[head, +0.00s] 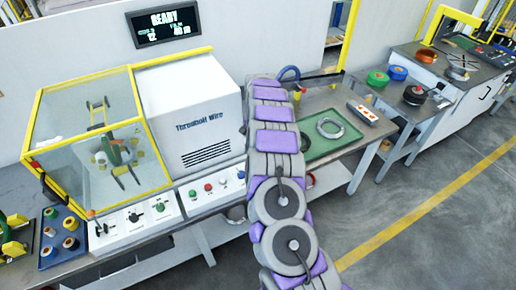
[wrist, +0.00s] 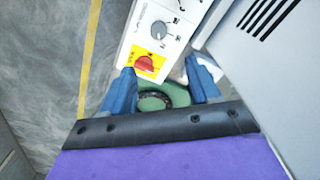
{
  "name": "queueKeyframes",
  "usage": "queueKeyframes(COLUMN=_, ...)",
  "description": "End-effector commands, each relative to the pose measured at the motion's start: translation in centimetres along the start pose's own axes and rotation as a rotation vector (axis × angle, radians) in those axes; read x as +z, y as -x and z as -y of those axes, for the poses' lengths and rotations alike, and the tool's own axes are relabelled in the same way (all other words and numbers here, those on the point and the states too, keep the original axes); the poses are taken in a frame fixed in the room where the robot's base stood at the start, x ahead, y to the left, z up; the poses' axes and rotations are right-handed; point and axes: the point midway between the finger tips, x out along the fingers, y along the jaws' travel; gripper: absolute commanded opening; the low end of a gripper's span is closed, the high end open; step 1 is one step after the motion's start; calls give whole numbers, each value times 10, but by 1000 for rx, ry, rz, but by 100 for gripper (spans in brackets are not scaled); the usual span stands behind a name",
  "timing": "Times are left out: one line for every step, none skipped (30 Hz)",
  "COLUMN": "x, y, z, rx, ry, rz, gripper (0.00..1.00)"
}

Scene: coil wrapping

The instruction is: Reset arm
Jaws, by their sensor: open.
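My gripper (wrist: 160,68) shows in the wrist view with its two blue fingers spread apart. It is open, and nothing is clamped between the fingers. A green rounded part with a dark ring (wrist: 155,101) shows beyond the gap; I cannot tell what it is. A white control panel (wrist: 174,14) with a red knob on a yellow plate (wrist: 146,64) lies beyond the fingertips. In the head view my purple and grey arm rises through the middle, in front of the worktable, and my gripper cannot be made out there.
The wrapping machine (head: 190,110) with a yellow-framed clear guard (head: 100,130) stands left of my arm. A blue spool tray (head: 46,262) is at lower left. Right of my arm, a wire coil (head: 331,127) lies on a green mat (head: 318,150). The floor (head: 420,240) at lower right is clear.

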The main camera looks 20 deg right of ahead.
Motion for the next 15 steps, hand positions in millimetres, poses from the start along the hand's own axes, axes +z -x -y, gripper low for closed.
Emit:
queueKeyframes(x=0, y=6, z=0, rx=-1, ry=0, rz=-2, gripper=61)
queueKeyframes(x=0, y=8, z=0, rx=-1, ry=0, rz=-1, gripper=61)
queueKeyframes(x=0, y=10, z=0, rx=0, ry=0, rz=0, gripper=61)
queueKeyframes(x=0, y=11, z=0, rx=0, ry=0, rz=0, gripper=61)
queueKeyframes(x=0, y=12, z=0, rx=1, ry=0, rz=1, gripper=61)
queueKeyframes(x=0, y=13, z=0, rx=1, ry=0, rz=2, gripper=61)
queueKeyframes(x=0, y=13, z=0, rx=1, ry=-1, rz=2, gripper=61)
queueKeyframes(x=0, y=13, z=0, rx=1, ry=-1, rz=2, gripper=61)
queueKeyframes(x=0, y=13, z=-1, rx=2, ry=-1, rz=2, gripper=61)
queueKeyframes(x=0, y=13, z=-1, rx=2, ry=-1, rz=2, gripper=61)
queueKeyframes(x=0, y=13, z=-1, rx=2, ry=-1, rz=2, gripper=61)
queueKeyframes(x=0, y=13, z=-1, rx=1, ry=-1, rz=2, gripper=61)
queueKeyframes(x=0, y=13, z=-1, rx=1, ry=-1, rz=2, gripper=61)
queueKeyframes(x=0, y=13, z=-1, rx=1, ry=-1, rz=2, gripper=61)
queueKeyframes(x=0, y=13, z=-1, rx=1, ry=-1, rz=2, gripper=61)
